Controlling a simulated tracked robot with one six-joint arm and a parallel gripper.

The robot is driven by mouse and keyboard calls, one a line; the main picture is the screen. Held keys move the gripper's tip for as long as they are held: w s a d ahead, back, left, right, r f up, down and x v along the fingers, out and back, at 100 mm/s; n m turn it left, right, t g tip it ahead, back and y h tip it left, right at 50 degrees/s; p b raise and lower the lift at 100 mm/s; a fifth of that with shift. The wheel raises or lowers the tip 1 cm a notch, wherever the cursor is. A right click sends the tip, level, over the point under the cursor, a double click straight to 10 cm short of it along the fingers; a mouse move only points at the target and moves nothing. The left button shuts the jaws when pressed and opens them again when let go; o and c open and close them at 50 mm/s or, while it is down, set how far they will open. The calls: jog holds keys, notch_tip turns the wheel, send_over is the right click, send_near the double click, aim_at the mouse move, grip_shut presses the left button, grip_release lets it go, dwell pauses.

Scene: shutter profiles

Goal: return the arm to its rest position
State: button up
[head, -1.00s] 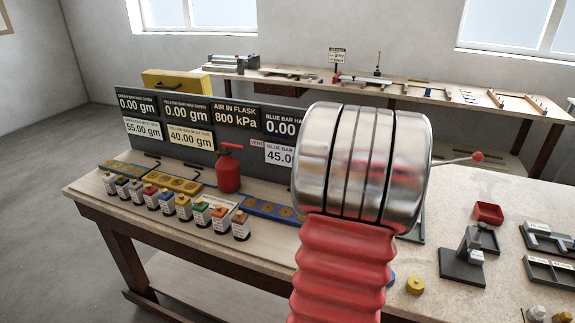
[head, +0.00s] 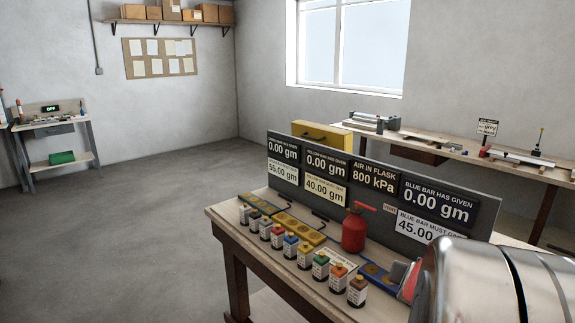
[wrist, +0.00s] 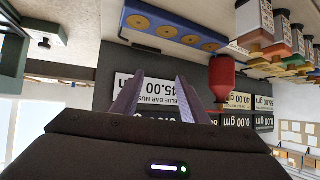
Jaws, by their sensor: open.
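My gripper shows in the wrist view (wrist: 160,100) with its two fingers apart and nothing between them. That view is upside down; beyond the fingers are the dark display board and the bench top. In the head view my silver and red arm fills the lower right corner, and a small grey and red part of it shows beside the bench; the fingertips cannot be made out there.
A wooden bench (head: 238,228) holds a red flask (head: 354,230), several small labelled bottles (head: 320,266), a blue bar (head: 375,276), a yellow bar (head: 300,227) and a display board (head: 335,180). A yellow case (head: 322,135) stands behind. The floor at left is clear.

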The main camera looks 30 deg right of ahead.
jog(key=w+a+r+n+y, duration=0.1)
jog(key=w+a+n+y, duration=0.1)
jog(key=a, duration=0.6)
jog(key=w+a+r+n+t+y, duration=0.1)
jog(key=w+a+n+y, duration=0.1)
jog(key=a, duration=0.6)
jog(key=w+a+r+n+y, duration=0.2)
jog(key=w+a, duration=0.1)
jog(key=a, duration=0.6)
jog(key=s+a+n+g+y, duration=0.1)
jog(key=s+a+n, duration=0.2)
jog(key=s+a, duration=0.3)
jog(key=s+a+n+g+y, duration=0.1)
jog(key=s+a, duration=0.5)
jog(key=a, duration=0.7)
jog(key=shift+a+r+n+y, duration=0.4)
jog(key=shift+n+y, duration=0.3)
jog(key=shift+n, duration=0.2)
